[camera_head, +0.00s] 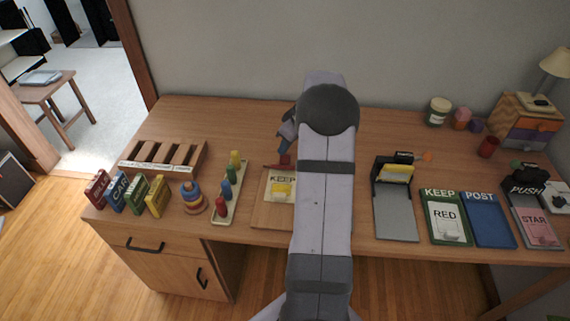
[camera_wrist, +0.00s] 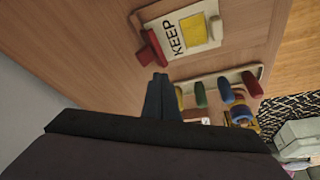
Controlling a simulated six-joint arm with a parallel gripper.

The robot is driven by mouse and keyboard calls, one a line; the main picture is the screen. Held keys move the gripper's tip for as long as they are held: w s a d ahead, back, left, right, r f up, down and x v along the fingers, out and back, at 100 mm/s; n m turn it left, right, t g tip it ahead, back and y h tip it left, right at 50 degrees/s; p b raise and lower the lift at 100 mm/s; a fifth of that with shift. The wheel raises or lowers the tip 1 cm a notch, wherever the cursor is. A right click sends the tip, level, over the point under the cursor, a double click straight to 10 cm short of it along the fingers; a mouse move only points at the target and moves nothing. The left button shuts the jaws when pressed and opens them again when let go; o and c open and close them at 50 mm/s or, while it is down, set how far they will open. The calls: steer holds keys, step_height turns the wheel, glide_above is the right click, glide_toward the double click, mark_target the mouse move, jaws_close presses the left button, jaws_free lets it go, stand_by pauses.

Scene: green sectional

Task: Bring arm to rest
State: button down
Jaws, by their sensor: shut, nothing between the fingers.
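My arm (camera_head: 323,200) reaches over the middle of the wooden desk (camera_head: 245,120). My gripper (camera_head: 285,148) shows only partly beside the arm in the head view, above the back of a KEEP board (camera_head: 262,215). In the wrist view its dark fingers (camera_wrist: 160,78) are together, with nothing between them. The KEEP board with a yellow block (camera_wrist: 192,33) lies beyond the fingertips. A red piece (camera_wrist: 150,47) is at its edge, apart from the fingers. The arm hides part of the desk and the board's right side.
A peg board (camera_head: 230,190), a stacking-ring toy (camera_head: 192,198), several small boxes (camera_head: 131,192) and a slotted wooden rack (camera_head: 163,158) stand left. A grey tray stand (camera_head: 397,220), KEEP and POST boards (camera_head: 487,218) and a small drawer unit (camera_head: 528,125) are right. The desk's back left is clear.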

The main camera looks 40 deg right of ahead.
stand_by(0.4)
steer(key=s+a+r+m+g+p, duration=0.1)
steer(key=s+a+r, duration=0.15)
steer(key=a, duration=0.75)
steer(key=s+a+r+g+p, duration=0.1)
steer(key=s+a, duration=0.3)
steer(key=a, duration=0.5)
steer(key=s+a+m+g, duration=0.1)
steer(key=s+a, duration=0.4)
steer(key=s, duration=0.3)
steer(key=s+a+m+g+h+p, duration=0.1)
steer(key=s+a, duration=0.5)
steer(key=s, duration=0.2)
steer(key=shift+s+a+r, duration=0.2)
steer(key=shift+s+a, duration=0.1)
steer(key=shift+s, duration=0.05)
